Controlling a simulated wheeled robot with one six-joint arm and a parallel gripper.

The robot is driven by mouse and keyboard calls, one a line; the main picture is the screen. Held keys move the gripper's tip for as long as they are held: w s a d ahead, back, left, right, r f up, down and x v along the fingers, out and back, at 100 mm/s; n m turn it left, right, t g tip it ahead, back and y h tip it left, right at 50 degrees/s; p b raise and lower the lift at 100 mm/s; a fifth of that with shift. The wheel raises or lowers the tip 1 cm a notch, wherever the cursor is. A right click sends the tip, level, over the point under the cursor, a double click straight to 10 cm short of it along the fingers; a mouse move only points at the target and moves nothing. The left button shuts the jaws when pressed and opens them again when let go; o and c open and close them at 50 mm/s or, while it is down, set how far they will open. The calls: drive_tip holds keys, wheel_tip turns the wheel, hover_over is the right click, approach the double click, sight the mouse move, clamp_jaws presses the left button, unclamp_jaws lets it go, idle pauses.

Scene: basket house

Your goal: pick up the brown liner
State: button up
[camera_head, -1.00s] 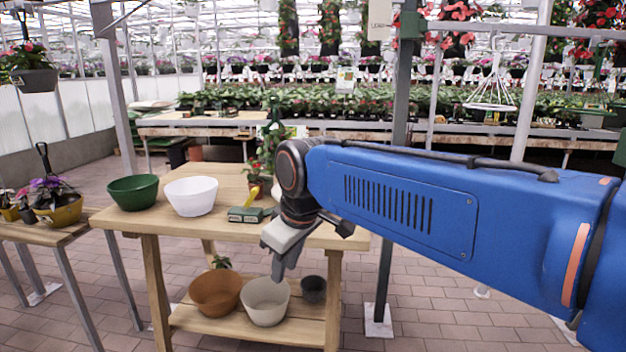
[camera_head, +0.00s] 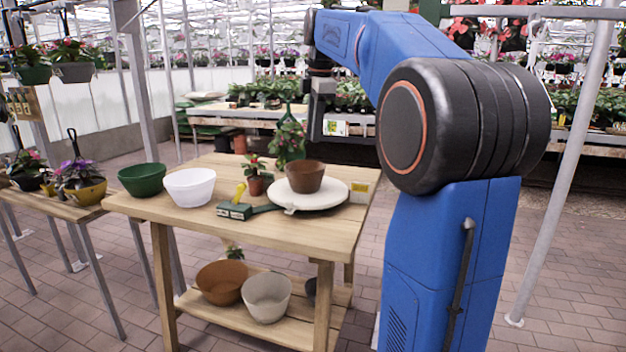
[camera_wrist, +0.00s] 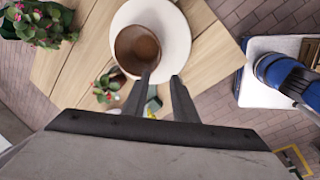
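The brown liner (camera_head: 304,178) is a small bowl-shaped piece standing upright on a round white plate (camera_head: 333,196) on the wooden table. In the wrist view the liner (camera_wrist: 137,52) is seen from above, open and empty, toward the left side of the plate (camera_wrist: 178,42). My gripper (camera_wrist: 161,77) is open and empty, its two dark fingers apart. Its fingertips lie just below the liner in the wrist view, with the left one overlapping its lower rim. In the head view my gripper hangs above and behind the table, apart from the liner.
Beside the plate are a small potted plant (camera_head: 255,179) and a green tool (camera_head: 236,211). White (camera_head: 190,188) and green (camera_head: 142,180) bowls stand at the table's left. An orange-brown bowl (camera_head: 222,282) and a grey-beige bowl (camera_head: 267,297) sit on the lower shelf.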

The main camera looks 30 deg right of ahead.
drive_tip(key=d, duration=0.2)
approach(311, 175)
drive_tip(key=shift+n, duration=0.3)
drive_tip(key=x, duration=0.4)
drive_tip(key=w+d+x, duration=0.1)
drive_tip(key=shift+f, duration=0.25)
drive_tip(key=shift+s+a+x, duration=0.15)
drive_tip(key=shift+x, duration=1.2)
drive_tip(key=shift+s+a+x, duration=0.15)
drive_tip(key=shift+x, duration=1.15)
drive_tip(key=shift+f, duration=0.1)
drive_tip(key=shift+c, duration=0.6)
clamp_jaws()
